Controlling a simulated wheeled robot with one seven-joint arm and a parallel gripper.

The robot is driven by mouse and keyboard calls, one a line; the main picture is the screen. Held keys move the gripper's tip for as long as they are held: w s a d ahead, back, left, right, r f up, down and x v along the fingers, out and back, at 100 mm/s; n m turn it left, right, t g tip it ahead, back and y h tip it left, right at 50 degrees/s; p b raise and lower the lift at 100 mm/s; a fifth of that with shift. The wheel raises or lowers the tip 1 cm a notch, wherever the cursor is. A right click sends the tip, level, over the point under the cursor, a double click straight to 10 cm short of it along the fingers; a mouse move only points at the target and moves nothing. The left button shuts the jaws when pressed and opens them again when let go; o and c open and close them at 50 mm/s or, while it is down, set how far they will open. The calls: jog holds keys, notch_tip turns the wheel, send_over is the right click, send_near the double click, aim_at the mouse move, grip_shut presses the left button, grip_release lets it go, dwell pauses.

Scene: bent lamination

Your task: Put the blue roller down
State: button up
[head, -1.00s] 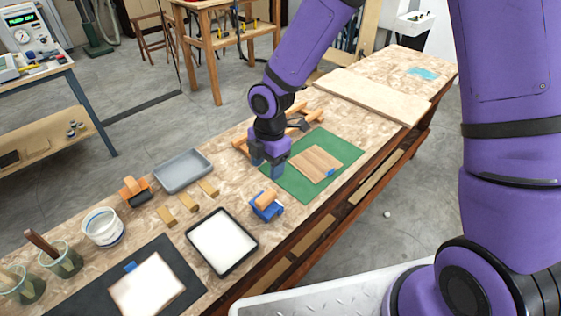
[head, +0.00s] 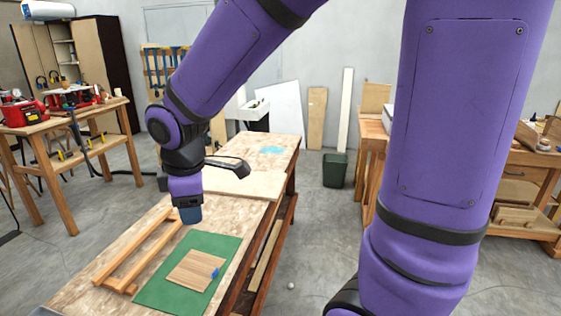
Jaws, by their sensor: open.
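My gripper (head: 190,214) hangs fingers-down above the bench (head: 150,222), near the far left corner of the green mat (head: 146,294).
A wooden rail frame (head: 140,252) lies left of the mat. A pale panel (head: 252,184) and a light blue patch (head: 271,150) are farther along the bench.

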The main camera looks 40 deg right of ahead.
jog(key=s+d+r+m+t, duration=0.1)
jog(key=s+d+r+m, duration=0.3)
jog(key=s, duration=0.4)
jog(key=s+d+r+m+t, duration=0.1)
jog(key=s+d+r+m, duration=0.4)
jog(key=s+r+m, duration=0.2)
jog(key=shift+s+m+t+y, duration=0.4)
jog(key=shift+m, duration=0.5)
jog(key=shift+o, duration=0.4)
jog(key=shift+d, duration=0.1)
jog(key=shift+w, duration=0.15)
